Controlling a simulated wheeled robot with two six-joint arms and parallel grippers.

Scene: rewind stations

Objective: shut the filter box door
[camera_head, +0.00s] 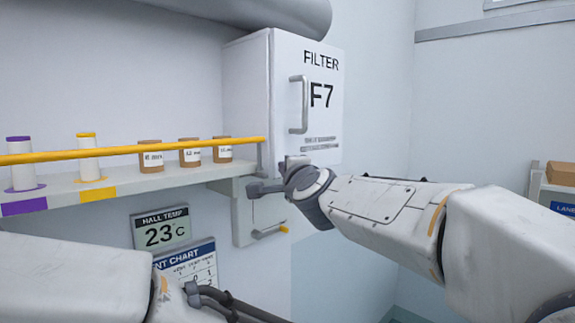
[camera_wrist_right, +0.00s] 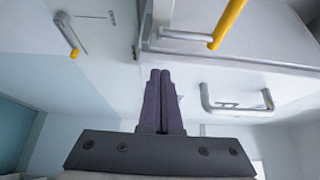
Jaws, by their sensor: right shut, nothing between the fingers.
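The filter box (camera_head: 246,95) is a white cabinet on the wall. Its door (camera_head: 325,125) faces right, is marked FILTER F7, and has a grey bar handle (camera_head: 304,104). The handle also shows in the right wrist view (camera_wrist_right: 237,108). The door looks flush or nearly flush with the box; I cannot tell if a narrow gap remains. My right gripper (camera_head: 262,188) is just below the box, left of and lower than the handle. Its dark fingers (camera_wrist_right: 159,80) are shut and empty. My left arm's dark end (camera_head: 235,307) is low in the head view; its fingers are unclear.
A shelf (camera_head: 125,184) with a yellow rail (camera_head: 130,151), spools and brown jars runs left of the box. Under it hangs a lever with a yellow tip (camera_head: 268,232). A grey duct (camera_head: 255,12) passes above. A brown carton (camera_head: 561,173) stands far right.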

